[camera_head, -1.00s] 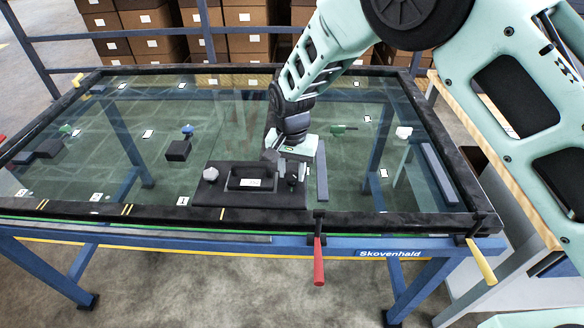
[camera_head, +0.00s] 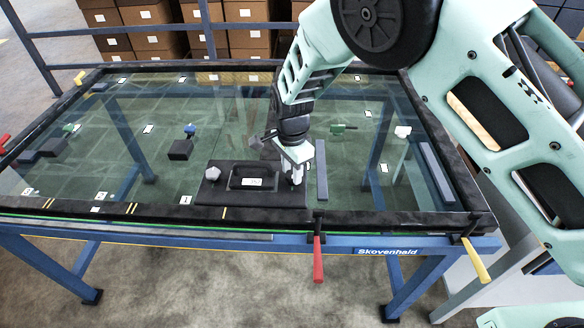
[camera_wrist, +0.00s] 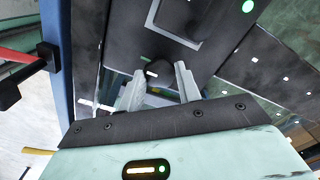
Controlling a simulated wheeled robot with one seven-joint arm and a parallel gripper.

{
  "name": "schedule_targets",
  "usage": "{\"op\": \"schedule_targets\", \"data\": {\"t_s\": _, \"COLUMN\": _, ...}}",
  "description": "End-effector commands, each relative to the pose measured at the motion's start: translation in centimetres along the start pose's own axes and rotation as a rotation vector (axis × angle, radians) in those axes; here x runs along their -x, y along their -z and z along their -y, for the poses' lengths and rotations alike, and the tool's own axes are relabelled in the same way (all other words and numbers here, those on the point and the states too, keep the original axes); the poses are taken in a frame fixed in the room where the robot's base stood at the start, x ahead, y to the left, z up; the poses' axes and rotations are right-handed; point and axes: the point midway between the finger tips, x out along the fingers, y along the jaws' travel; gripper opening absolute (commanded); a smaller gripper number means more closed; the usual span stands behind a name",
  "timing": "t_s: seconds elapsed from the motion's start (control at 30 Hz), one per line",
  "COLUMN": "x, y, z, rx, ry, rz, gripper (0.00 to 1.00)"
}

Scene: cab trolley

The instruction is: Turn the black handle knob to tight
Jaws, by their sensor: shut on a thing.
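A black plate with a raised frame-shaped handle (camera_head: 232,182) lies on the glass tabletop near its front edge. A pale grey knob (camera_head: 212,173) sits at its left end. The black handle knob (camera_wrist: 159,70) is at the right end; in the head view my gripper largely covers it. My gripper (camera_head: 297,178) points down onto this end of the plate. In the wrist view its two pale fingers (camera_wrist: 160,88) stand on either side of the black knob, shut on it. Any tight mark on the knob is too small to read.
The glass table (camera_head: 120,190) has a thick black rim. A red-handled clamp (camera_head: 318,258) hangs at the front edge and a yellow-handled one (camera_head: 476,260) at the right corner. A dark bar (camera_head: 321,170) lies just right of my gripper.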

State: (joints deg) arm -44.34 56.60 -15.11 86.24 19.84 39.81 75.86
Motion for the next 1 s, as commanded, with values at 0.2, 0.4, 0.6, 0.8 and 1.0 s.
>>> {"op": "schedule_targets", "data": {"t_s": 0.2, "x": -0.01, "y": -0.05, "z": -0.01, "rx": -0.024, "ry": -0.001, "rz": 0.001, "gripper": 0.11}}
{"op": "schedule_targets", "data": {"t_s": 0.4, "x": -0.02, "y": -0.05, "z": 0.0, "rx": -0.026, "ry": 0.0, "rz": 0.001, "gripper": 0.11}}
{"op": "schedule_targets", "data": {"t_s": 0.6, "x": -0.02, "y": -0.06, "z": 0.0, "rx": -0.026, "ry": 0.0, "rz": 0.001, "gripper": 0.5}}
{"op": "schedule_targets", "data": {"t_s": 0.8, "x": -0.02, "y": -0.04, "z": 0.0, "rx": -0.025, "ry": 0.0, "rz": 0.001, "gripper": 0.56}}
{"op": "schedule_targets", "data": {"t_s": 1.0, "x": 0.51, "y": -0.03, "z": 0.05, "rx": -0.024, "ry": 0.001, "rz": 0.001, "gripper": 0.56}}
